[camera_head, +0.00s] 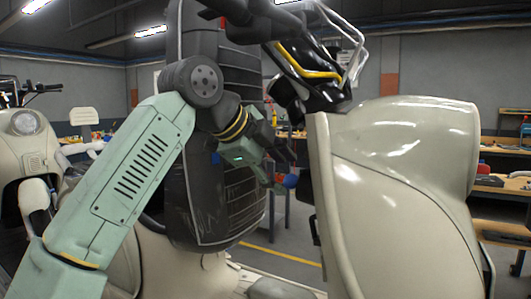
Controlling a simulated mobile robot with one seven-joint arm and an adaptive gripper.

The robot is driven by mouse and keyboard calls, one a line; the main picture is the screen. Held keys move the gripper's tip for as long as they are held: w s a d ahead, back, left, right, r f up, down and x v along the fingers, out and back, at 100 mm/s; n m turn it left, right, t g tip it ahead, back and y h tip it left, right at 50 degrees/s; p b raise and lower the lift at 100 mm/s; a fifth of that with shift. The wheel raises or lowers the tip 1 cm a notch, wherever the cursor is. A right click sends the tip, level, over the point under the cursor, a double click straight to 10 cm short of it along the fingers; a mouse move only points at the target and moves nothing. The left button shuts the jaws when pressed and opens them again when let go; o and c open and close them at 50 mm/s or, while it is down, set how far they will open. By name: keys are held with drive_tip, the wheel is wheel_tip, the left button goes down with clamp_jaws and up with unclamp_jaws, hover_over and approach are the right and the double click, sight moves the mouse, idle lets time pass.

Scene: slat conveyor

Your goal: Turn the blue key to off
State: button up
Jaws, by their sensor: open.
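A small blue piece (291,181), which looks like the blue key, shows at the inner side of the cream scooter's front shield (405,175). It is too small to tell its turn position, and its lock is hidden. My gripper (280,172) is just left of it, at the end of my mint-green arm. It is open, with its fingers pointing toward the shield. A small red spot (279,179) shows by the fingers. I cannot tell whether the fingers touch the blue piece.
The scooter's dark handlebar area (310,75) rises above my gripper. A tall dark ribbed seat (225,130) stands close behind my arm. Another cream scooter (25,140) stands at the left. Workbenches (500,185) with tools line the back right.

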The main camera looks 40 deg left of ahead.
sight(290, 180)
drive_tip(key=shift+x, duration=1.5)
